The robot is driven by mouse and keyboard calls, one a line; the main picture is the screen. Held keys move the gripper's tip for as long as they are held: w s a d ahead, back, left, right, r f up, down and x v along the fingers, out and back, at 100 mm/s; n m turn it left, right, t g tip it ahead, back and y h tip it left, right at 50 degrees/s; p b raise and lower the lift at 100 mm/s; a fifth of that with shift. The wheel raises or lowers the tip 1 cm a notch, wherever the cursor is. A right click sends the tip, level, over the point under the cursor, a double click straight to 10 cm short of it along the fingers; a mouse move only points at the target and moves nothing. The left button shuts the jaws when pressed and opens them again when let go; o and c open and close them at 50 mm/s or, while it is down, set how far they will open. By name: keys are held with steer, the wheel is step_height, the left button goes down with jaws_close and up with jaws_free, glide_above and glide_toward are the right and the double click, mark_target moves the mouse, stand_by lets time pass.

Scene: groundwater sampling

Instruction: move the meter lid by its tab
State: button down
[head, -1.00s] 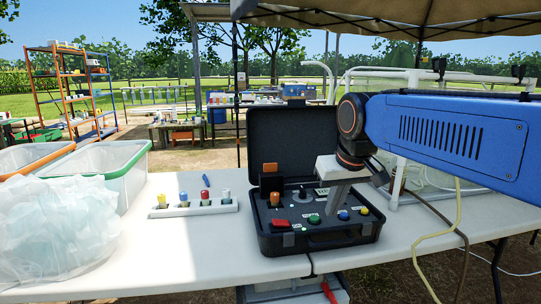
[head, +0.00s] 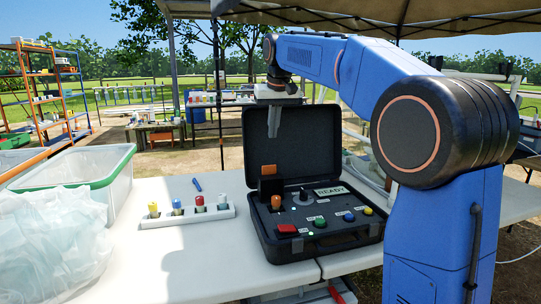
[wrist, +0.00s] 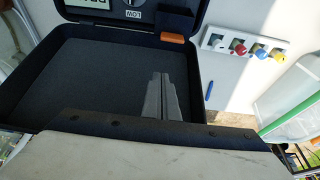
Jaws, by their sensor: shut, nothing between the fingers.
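The meter is a black case (head: 320,240) on the table, with its large lid (head: 305,150) standing open at the back. An orange tab (head: 268,170) tops a small dark upright block (head: 270,187) at the case's back left; this looks like the meter lid. The tab also shows in the wrist view (wrist: 172,38). My gripper (head: 273,134) is shut and empty, pointing down. It appears above the tab in the head view, in front of the open case lid's upper edge. In the wrist view its fingers (wrist: 158,78) lie below the tab, apart from it.
The panel has a READY display (head: 329,191), a red button (head: 287,229), coloured knobs and an orange-capped vial (head: 276,202). Left of the case stand a white rack (head: 188,215) with capped vials, a blue pen (head: 197,185) and a green-rimmed bin (head: 80,175).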

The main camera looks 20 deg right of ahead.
steer(key=x, duration=0.9)
steer(key=shift+w+f, duration=0.15)
steer(key=shift+s+f, duration=0.2)
steer(key=shift+f, duration=0.1)
steer(key=shift+s, duration=1.7)
steer(key=shift+s, duration=0.1)
